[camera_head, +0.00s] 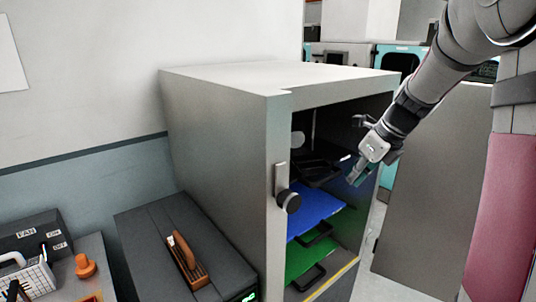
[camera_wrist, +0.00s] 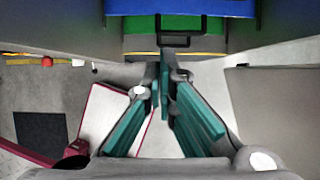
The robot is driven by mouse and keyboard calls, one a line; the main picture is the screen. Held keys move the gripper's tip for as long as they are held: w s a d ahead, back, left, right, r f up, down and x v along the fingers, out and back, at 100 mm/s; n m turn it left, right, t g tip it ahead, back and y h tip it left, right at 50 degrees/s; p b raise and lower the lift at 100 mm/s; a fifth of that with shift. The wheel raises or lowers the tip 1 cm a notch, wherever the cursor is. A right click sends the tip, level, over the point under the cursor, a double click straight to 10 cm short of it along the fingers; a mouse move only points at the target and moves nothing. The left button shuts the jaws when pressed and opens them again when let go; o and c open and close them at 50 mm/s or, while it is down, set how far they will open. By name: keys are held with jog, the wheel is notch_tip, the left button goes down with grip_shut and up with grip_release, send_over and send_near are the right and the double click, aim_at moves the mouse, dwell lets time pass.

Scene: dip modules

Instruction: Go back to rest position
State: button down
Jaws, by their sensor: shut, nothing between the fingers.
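My gripper (camera_head: 355,166) is at the open front of a grey cabinet (camera_head: 213,128), near its upper right edge. In the wrist view the two teal-padded fingers (camera_wrist: 167,78) come together at the tips with nothing between them. Inside the cabinet are a black tray (camera_head: 318,170), a blue tray (camera_head: 310,210) and a green tray (camera_head: 305,258), one above another. In the wrist view the blue tray (camera_wrist: 228,8) and the green tray (camera_wrist: 215,40) show beyond the fingertips. The gripper looks apart from the trays.
The cabinet door (camera_head: 432,195) stands open at the right. Open floor (camera_head: 385,287) lies before the cabinet.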

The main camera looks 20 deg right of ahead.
jog(key=s+a+r+n, duration=0.4)
jog(key=s+a+n, duration=0.1)
jog(key=a+n, duration=0.4)
jog(key=s+a+n+h, duration=0.1)
jog(key=s+a+n, duration=0.4)
jog(key=s+n, duration=0.3)
jog(key=s+a+r+n, duration=0.1)
jog(key=s+a+n, duration=0.5)
jog(key=n, duration=0.9)
jog(key=s, duration=0.3)
jog(key=shift+s+r+t+h, duration=0.15)
jog(key=shift+r+t+h, duration=0.05)
jog(key=shift+t+h, duration=0.2)
